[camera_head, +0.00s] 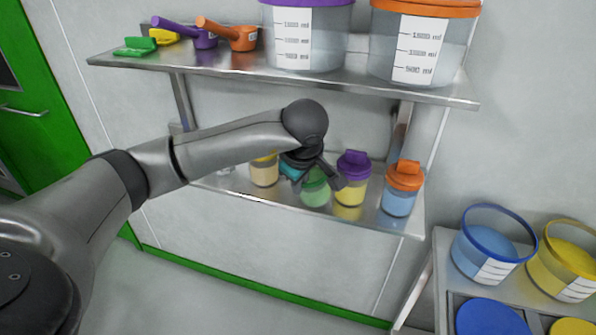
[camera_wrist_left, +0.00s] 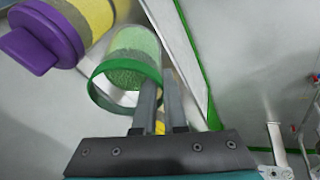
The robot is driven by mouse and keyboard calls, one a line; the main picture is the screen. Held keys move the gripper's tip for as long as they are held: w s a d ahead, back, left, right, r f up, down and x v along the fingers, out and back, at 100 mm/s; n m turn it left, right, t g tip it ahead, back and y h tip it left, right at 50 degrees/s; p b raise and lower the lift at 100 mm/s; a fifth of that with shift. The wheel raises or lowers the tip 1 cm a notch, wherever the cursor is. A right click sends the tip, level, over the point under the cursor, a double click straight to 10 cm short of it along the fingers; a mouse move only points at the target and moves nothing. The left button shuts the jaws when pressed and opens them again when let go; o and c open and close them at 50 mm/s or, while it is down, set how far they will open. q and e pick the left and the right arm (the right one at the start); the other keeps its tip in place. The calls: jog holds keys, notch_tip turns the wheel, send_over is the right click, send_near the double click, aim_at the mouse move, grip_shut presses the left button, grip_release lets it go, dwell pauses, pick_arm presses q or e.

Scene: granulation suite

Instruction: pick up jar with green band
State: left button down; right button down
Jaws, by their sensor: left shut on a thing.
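The jar with green band (camera_head: 316,193) is clear with green contents and stands at the lower shelf, partly hidden behind my gripper. In the left wrist view its open mouth is ringed by a green rim (camera_wrist_left: 100,93). My left gripper (camera_head: 318,180) comes down over the jar from above. Its two fingers (camera_wrist_left: 160,95) are close together at the jar's rim, shut on its wall, one finger seeming to lie inside the mouth. I cannot tell whether the jar's base touches the shelf. My right gripper is not in view.
A purple-lidded jar (camera_head: 352,180) stands close right of the green one, then an orange-lidded jar (camera_head: 403,190). A yellow-topped jar (camera_head: 264,171) stands left. The upper shelf (camera_head: 250,75) overhangs with scoops and large tubs. A cart (camera_head: 450,262) with buckets stands at right.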

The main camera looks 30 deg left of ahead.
pick_arm(q)
jog(key=s+d, duration=0.6)
jog(key=s, duration=0.3)
jog(key=shift+d, duration=0.25)
jog(key=shift+d, duration=0.1)
